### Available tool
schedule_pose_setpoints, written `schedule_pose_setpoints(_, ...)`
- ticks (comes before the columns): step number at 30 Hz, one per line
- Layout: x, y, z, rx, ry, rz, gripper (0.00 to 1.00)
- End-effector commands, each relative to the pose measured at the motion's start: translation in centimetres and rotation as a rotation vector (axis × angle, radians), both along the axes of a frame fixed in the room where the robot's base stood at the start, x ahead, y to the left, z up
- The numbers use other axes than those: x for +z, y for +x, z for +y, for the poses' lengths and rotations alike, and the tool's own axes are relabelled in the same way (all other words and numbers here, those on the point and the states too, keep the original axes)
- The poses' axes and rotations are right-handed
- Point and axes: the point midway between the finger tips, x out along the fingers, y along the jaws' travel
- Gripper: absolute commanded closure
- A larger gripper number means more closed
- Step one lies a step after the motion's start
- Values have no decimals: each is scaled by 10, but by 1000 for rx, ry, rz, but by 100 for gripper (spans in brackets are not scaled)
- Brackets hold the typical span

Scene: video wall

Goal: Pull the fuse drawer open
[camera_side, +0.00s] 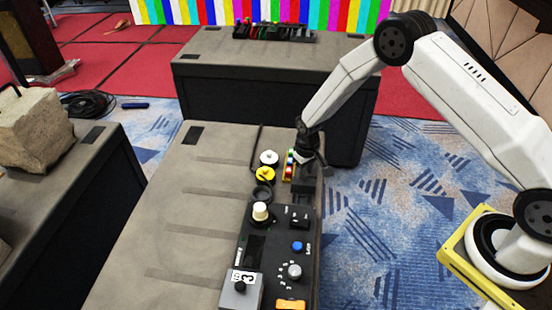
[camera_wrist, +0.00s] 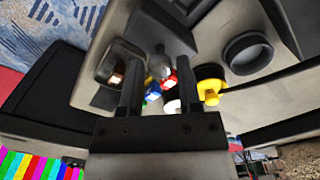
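My gripper (camera_side: 306,158) is over the far right part of the long grey console, beside a strip of small coloured blocks (camera_side: 290,165). In the wrist view my gripper (camera_wrist: 159,75) has its two dark fingers apart. A rounded grey knob (camera_wrist: 158,62) and the red, blue and white blocks (camera_wrist: 154,92) show in the gap between them. I cannot tell whether the fingers touch anything. A dark recessed housing (camera_wrist: 118,65) with a coppery piece inside lies left of the fingers. No part is clearly recognisable as the fuse drawer; the gripper hides some of this area.
A yellow plug (camera_side: 265,174), a white round plug (camera_side: 268,157) and a black ring socket (camera_side: 262,193) stand left of the gripper. A black control panel (camera_side: 255,250) with knobs lies nearer. Another console (camera_side: 270,68) stands behind. The console's left top is clear.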

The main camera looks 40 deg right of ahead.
Motion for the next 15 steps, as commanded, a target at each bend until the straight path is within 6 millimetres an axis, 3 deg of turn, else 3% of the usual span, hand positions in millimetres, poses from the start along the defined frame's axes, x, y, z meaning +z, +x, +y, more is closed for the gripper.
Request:
schedule_pose_setpoints(2,0,0,0,0,0,0,33)
schedule_pose_setpoints(15,3,-1,0,0,0,2,33)
